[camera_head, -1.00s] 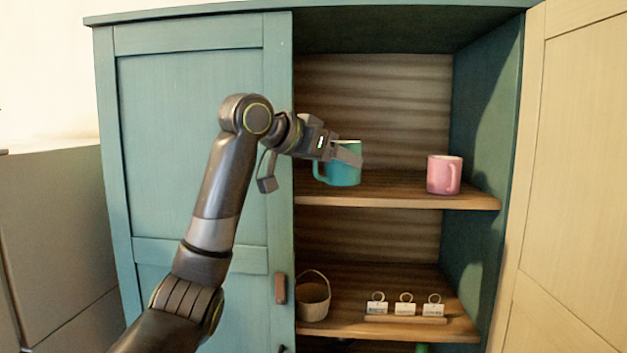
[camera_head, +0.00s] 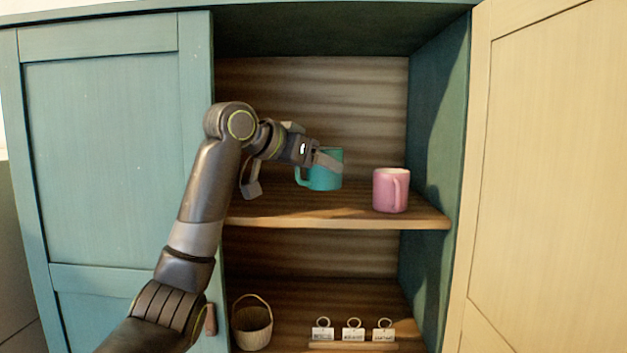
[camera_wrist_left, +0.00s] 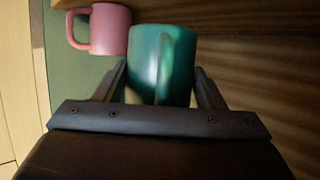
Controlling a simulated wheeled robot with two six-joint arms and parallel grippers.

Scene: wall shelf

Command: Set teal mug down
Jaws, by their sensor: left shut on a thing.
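The teal mug (camera_head: 325,178) is upright in the open bay of the cabinet, at the upper shelf (camera_head: 290,215). My left gripper (camera_head: 327,163) is shut on it, with a finger across its near side. In the left wrist view the teal mug (camera_wrist_left: 162,62) sits between both fingers (camera_wrist_left: 160,88). Whether its base touches the shelf board I cannot tell. A pink mug (camera_head: 390,191) stands on the same shelf to the right, apart from the teal mug. It also shows in the left wrist view (camera_wrist_left: 108,30), at the upper left. My right gripper is not in view.
A closed teal door (camera_head: 105,150) is on the left and an open pale door (camera_head: 550,150) on the right. The lower shelf holds a small basket (camera_head: 251,324) and a rack with tagged rings (camera_head: 352,334). Bare board lies in front of the teal mug.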

